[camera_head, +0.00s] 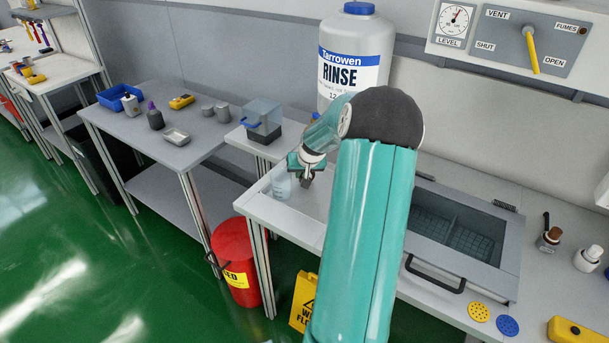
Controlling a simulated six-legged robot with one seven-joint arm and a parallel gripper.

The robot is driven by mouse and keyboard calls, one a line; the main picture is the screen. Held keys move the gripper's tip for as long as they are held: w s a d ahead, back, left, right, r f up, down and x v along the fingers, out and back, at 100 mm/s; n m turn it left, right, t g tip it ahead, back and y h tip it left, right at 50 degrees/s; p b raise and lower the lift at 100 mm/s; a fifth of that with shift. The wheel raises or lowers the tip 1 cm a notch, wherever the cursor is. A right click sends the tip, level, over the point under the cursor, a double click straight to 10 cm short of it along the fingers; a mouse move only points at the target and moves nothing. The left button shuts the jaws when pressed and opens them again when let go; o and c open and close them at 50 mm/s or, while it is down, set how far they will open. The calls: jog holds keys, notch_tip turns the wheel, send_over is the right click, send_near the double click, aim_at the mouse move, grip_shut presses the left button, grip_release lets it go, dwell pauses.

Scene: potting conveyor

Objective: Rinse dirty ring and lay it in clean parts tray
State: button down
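My gripper (306,178) is small in the picture, above the white bench left of my teal arm, beside a pale clear bottle (281,185). I cannot tell whether its fingers are open or shut, or whether they hold anything. I cannot make out a dirty ring. A large white rinse tank (355,40) with a blue label stands at the back, partly behind my arm. A blue tray (117,97) and a small metal tray (176,137) are on the grey table at left; no label shows which is for clean parts.
A lidded basin (455,222) with a dark grid lies right of my arm. A clear box (263,113) with a blue handle stands left of the tank. Perforated yellow (479,312) and blue (508,325) discs lie front right. A red bin (235,262) and yellow floor sign (304,300) stand below.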

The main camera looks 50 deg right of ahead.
jog(key=shift+s+d, duration=0.25)
jog(key=shift+d, duration=0.15)
jog(key=shift+w+a, duration=0.3)
jog(key=shift+a, duration=0.25)
jog(key=shift+d, duration=0.1)
jog(key=shift+s+d, duration=0.3)
jog(key=shift+d, duration=0.15)
jog(key=shift+w+a, duration=0.1)
dwell(0.3)
jog(key=shift+w+a, duration=0.2)
jog(key=shift+a, duration=0.25)
jog(key=shift+s+d, duration=0.1)
jog(key=shift+d, duration=0.05)
